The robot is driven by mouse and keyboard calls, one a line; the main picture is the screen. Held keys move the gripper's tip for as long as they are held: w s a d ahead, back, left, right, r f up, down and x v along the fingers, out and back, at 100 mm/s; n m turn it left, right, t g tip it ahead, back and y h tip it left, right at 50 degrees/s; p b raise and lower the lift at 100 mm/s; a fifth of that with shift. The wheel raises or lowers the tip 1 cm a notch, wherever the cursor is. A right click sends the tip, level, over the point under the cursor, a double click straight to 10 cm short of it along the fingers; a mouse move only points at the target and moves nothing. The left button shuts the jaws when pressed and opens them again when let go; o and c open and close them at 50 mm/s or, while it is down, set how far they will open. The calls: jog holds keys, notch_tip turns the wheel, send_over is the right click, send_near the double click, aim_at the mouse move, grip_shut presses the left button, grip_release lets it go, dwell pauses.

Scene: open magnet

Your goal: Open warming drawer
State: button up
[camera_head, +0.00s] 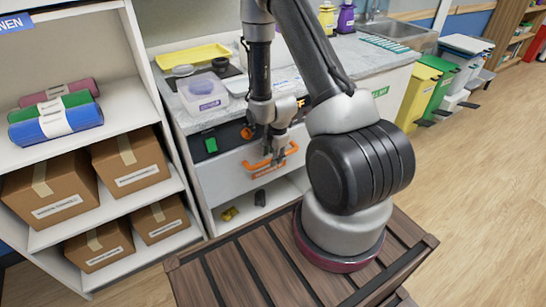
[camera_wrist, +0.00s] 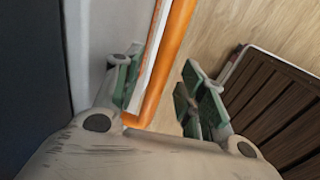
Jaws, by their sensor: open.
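The warming drawer (camera_head: 228,181) is a white front under the counter with an orange bar handle (camera_head: 257,162). The drawer looks shut. My gripper (camera_head: 276,157) is at the handle, pointing down. In the wrist view the orange handle (camera_wrist: 167,65) runs between the two open fingers of my gripper (camera_wrist: 165,90), closer to the left finger. The green finger pads do not visibly press on it. Part of the handle is hidden behind my gripper in the head view.
A black control panel with a green switch (camera_head: 211,145) sits above the drawer. An open shelf (camera_head: 238,214) lies below. A shelf unit with cardboard boxes (camera_head: 129,161) stands at left. Plastic tubs (camera_head: 202,94) are on the counter.

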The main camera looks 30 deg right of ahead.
jog(key=shift+f, duration=0.5)
grip_shut()
